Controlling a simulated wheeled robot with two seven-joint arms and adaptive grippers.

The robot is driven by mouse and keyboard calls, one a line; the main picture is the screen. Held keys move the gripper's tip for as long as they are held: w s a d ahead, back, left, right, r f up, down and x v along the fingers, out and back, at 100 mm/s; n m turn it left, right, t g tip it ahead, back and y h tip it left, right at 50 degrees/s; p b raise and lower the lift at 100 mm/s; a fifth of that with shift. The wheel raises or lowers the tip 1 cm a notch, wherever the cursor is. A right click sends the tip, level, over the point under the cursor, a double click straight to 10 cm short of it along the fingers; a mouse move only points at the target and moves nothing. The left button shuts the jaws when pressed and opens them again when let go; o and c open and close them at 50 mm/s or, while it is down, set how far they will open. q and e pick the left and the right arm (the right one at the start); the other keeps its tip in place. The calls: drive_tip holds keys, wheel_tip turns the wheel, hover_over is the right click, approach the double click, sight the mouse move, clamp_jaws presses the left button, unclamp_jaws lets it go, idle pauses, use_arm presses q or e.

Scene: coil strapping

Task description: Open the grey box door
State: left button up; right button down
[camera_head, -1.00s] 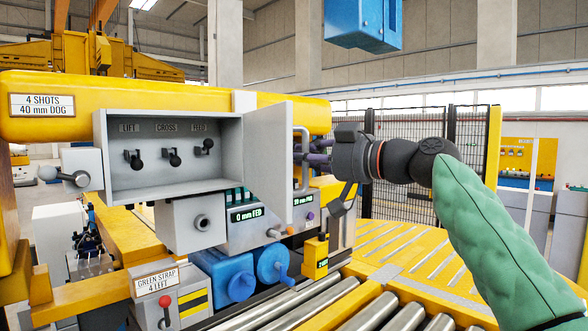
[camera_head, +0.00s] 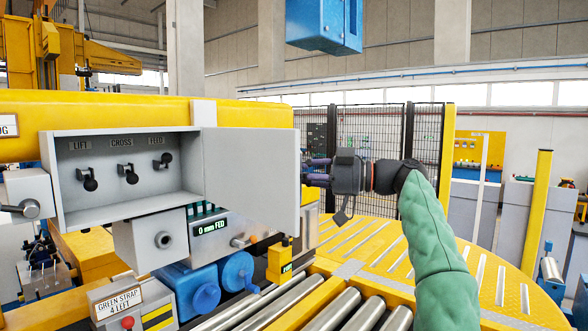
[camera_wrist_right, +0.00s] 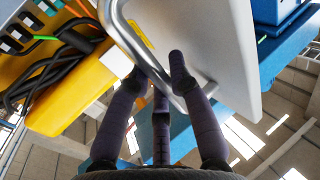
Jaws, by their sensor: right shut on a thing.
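The grey box (camera_head: 110,210) is open at the front and shows several black toggle switches under the labels LIFT, CROSS and FEED. Its grey door (camera_head: 252,180) stands swung out to the right, hinged at the box's right edge. My right gripper (camera_head: 318,170) is at the door's free edge, its fingertips partly hidden behind that edge. In the right wrist view, the gripper (camera_wrist_right: 163,85) has its dark fingers closed around the metal bar handle (camera_wrist_right: 122,32) on the door (camera_wrist_right: 215,50). My left gripper is not in view.
Below the box are a display reading 0 mm FED (camera_head: 212,227), blue motors (camera_head: 205,290) and metal rollers (camera_head: 335,308). A blue block (camera_head: 322,22) hangs above. Black mesh fencing (camera_head: 375,140) stands behind my right arm.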

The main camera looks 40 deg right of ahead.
idle(0.3)
drive_tip(key=c, duration=1.3)
unclamp_jaws()
drive_tip(key=shift+f, duration=0.1)
drive_tip(key=shift+o, duration=0.2)
drive_tip(key=shift+d, duration=0.1)
drive_tip(key=v, duration=1.2)
drive_tip(key=shift+w, duration=0.1)
